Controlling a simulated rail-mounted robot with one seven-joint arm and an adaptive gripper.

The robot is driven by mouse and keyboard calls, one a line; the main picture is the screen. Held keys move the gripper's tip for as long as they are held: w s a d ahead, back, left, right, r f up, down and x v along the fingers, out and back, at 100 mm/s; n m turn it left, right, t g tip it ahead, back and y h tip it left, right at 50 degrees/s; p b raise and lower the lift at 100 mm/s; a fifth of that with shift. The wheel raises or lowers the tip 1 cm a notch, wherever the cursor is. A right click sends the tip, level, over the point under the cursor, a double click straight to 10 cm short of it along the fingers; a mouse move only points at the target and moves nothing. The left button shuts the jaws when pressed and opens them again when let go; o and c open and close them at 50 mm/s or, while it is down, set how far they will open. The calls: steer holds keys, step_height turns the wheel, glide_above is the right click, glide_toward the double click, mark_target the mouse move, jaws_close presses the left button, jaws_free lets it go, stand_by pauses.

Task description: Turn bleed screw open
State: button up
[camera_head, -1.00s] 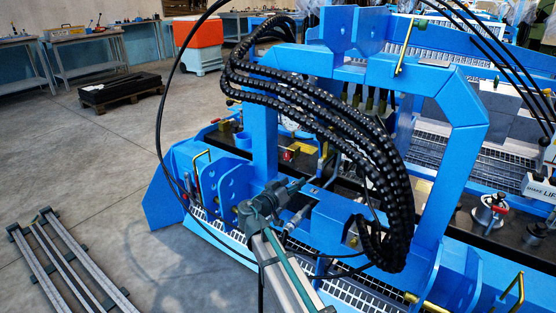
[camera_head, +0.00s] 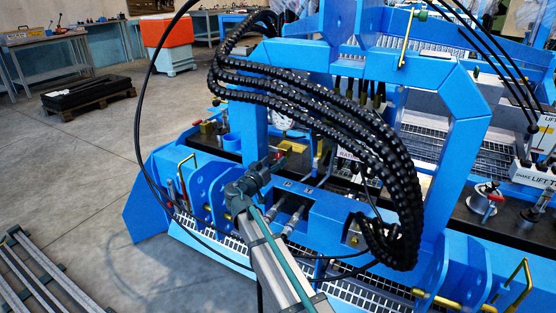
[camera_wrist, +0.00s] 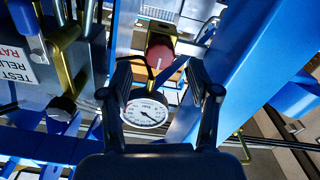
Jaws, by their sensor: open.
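A round red knob (camera_wrist: 159,55) with a pale line on its face sits on a brass fitting, probably the bleed screw. In the wrist view it lies ahead, between and beyond the tips of my gripper (camera_wrist: 160,78). My gripper is open, with nothing between its fingers. A round white gauge (camera_wrist: 146,112) shows below the knob, partly framed by the fingers. In the head view, my gripper (camera_head: 276,163) is near the red knob (camera_head: 285,150) behind the blue frame's front beam. I cannot tell whether they touch.
A blue steel frame (camera_head: 464,130) surrounds the work area, with thick black hoses (camera_head: 310,95) arching above my arm. A blue beam (camera_wrist: 236,70) is close on the right in the wrist view. A lettered sign (camera_wrist: 15,66) and brass pipes are at left. Open floor (camera_head: 80,170) lies left.

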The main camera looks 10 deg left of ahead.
mark_target(278, 157)
steer(key=shift+b+x, duration=0.3)
steer(key=shift+x, duration=1.7)
steer(key=c, duration=1.2)
steer(key=shift+o, duration=0.2)
